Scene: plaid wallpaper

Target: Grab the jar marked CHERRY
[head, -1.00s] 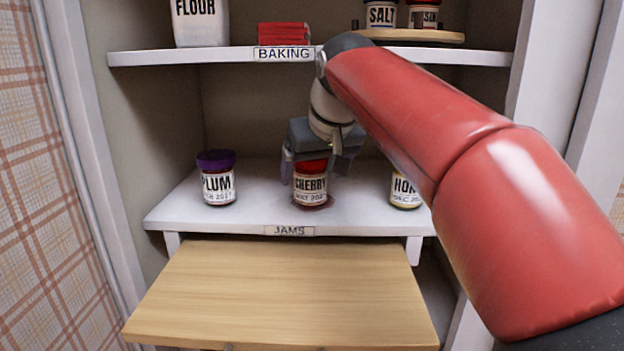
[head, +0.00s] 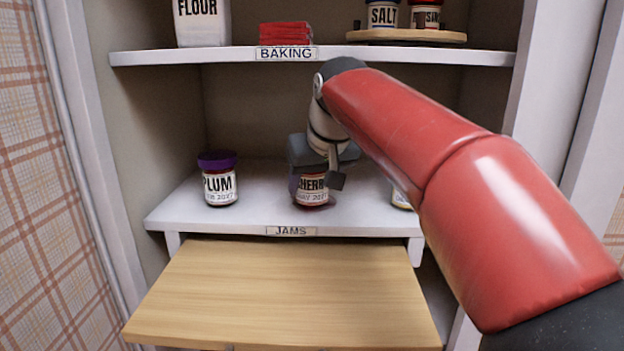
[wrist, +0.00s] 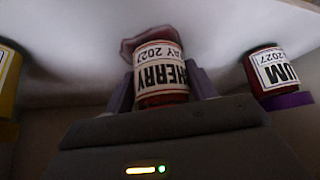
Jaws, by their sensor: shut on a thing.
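The CHERRY jar (head: 312,190) stands upright on the jams shelf, between the other two jars. Its lid is hidden behind my gripper in the head view. My gripper (head: 316,182) is lowered over the jar, with a finger on each side of it, and is shut on it. In the wrist view the jar (wrist: 161,75) shows upside down between the two fingers, its label reading CHERRY. A dark red patch (wrist: 140,42) lies on the shelf around the jar's base.
The PLUM jar (head: 219,180) with a purple lid stands to the left. A HONEY-like jar (head: 401,197) at the right is mostly behind my arm. The baking shelf (head: 220,56) runs above. A wooden board (head: 290,290) juts out below.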

